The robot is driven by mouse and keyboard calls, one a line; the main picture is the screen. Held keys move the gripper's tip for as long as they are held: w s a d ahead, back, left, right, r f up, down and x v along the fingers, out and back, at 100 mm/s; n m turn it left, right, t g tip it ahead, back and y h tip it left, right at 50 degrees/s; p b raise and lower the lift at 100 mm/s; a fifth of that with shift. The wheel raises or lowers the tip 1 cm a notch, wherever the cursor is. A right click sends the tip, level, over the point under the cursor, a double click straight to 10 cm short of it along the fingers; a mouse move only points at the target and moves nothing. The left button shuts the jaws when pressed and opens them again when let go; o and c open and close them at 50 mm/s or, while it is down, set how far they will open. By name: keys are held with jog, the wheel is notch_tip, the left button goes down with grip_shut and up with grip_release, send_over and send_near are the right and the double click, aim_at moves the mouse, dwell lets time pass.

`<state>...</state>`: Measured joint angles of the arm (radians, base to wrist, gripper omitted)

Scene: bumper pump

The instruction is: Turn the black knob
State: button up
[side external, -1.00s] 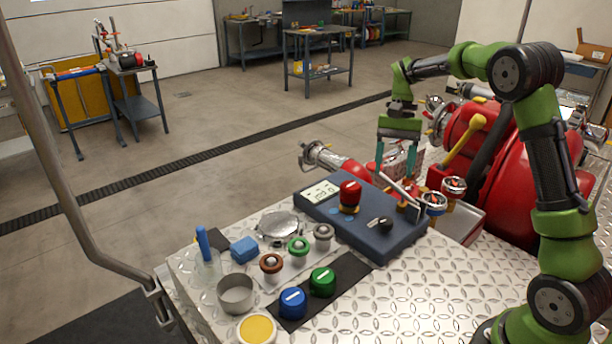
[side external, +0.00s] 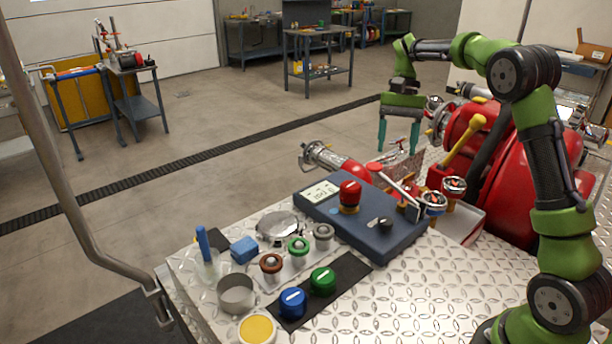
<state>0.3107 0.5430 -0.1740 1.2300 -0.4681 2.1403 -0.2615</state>
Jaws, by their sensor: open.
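The black knob (side external: 385,225) sits on the right part of the blue-grey control box (side external: 345,232), near its front edge. The box also bears a red knob (side external: 350,193) on a yellow base and a small display (side external: 320,192). My gripper (side external: 398,149) is open and empty, with teal fingers pointing down. In the picture it is above and behind the box, well apart from the black knob. Nothing hides the knob.
A lever (side external: 395,183) with a red tip rises at the box's back right edge. Valve wheels (side external: 453,188) and a red pump body (side external: 530,155) stand to the right. Blue (side external: 292,302) and green (side external: 322,281) knobs lie in front. The metal plate (side external: 450,285) at front right is clear.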

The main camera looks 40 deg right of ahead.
dwell(0.4)
jog(key=n+g+h, duration=0.1)
jog(key=n+h, duration=0.3)
jog(key=n, duration=0.7)
send_over(386, 220)
jog(key=w+a, duration=0.5)
jog(key=w, duration=0.1)
jog(key=s+d+f+n, duration=0.1)
jog(key=f+n, duration=0.1)
jog(key=f, duration=0.3)
jog(key=s+d+f+n+h, duration=0.1)
jog(key=s+d+f+n, duration=0.1)
jog(key=f, duration=0.3)
jog(key=s+d+f+n+h, duration=0.1)
jog(key=s+f+n, duration=0.1)
jog(key=f, duration=0.3)
jog(key=shift+s+d+f+n, duration=0.25)
jog(key=shift+d+f+n, duration=0.15)
jog(key=shift+n, duration=0.1)
jog(key=shift+r, duration=0.1)
jog(key=c, duration=1)
